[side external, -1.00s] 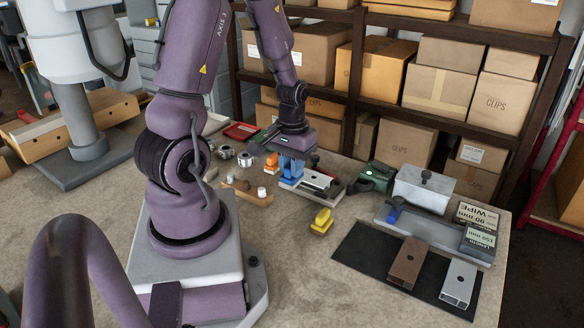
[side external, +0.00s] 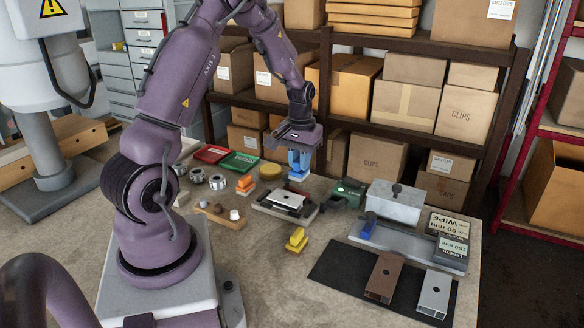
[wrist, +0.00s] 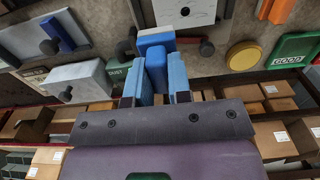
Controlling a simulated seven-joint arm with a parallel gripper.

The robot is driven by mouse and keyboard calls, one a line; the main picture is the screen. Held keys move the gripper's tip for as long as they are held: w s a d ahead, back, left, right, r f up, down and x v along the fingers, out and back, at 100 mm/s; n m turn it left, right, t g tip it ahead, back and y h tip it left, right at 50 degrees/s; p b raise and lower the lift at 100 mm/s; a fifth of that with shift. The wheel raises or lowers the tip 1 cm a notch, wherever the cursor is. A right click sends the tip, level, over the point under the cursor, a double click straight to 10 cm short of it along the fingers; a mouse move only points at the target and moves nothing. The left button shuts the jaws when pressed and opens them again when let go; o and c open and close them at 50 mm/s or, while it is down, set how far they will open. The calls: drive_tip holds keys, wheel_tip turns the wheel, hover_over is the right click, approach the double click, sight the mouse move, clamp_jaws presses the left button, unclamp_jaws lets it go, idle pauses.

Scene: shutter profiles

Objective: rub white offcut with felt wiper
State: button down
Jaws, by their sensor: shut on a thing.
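My gripper (side external: 299,163) is shut on a blue block with an upright grip, which looks like the felt wiper (side external: 298,177). In the wrist view the wiper (wrist: 154,40) sits between the blue fingers of my gripper (wrist: 160,82). It is held in the air, apart from the bench, above and behind the fixture. The offcut also shows in the wrist view as a pale plate (wrist: 187,12), beyond the wiper. The wiper's underside is hidden.
A yellow block (side external: 297,240) stands before the fixture, and an orange-and-white one (side external: 270,173) behind left. A yellow disc (side external: 271,168) and green tray (side external: 238,162) lie at the back. Right are a green device (side external: 349,189), grey box (side external: 395,200) and black mat (side external: 335,272) with two profiles.

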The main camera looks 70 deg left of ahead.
sight(299, 180)
drive_tip(key=shift+f, duration=2.85)
wheel_tip(299, 180, down, 2)
drive_tip(key=shift+s+f, duration=0.1)
drive_tip(key=shift+s+a, duration=2.65)
drive_tip(key=shift+s, duration=0.05)
drive_tip(key=shift+w+d, duration=2.75)
drive_tip(key=shift+w, duration=0.05)
drive_tip(key=shift+r, duration=4.1)
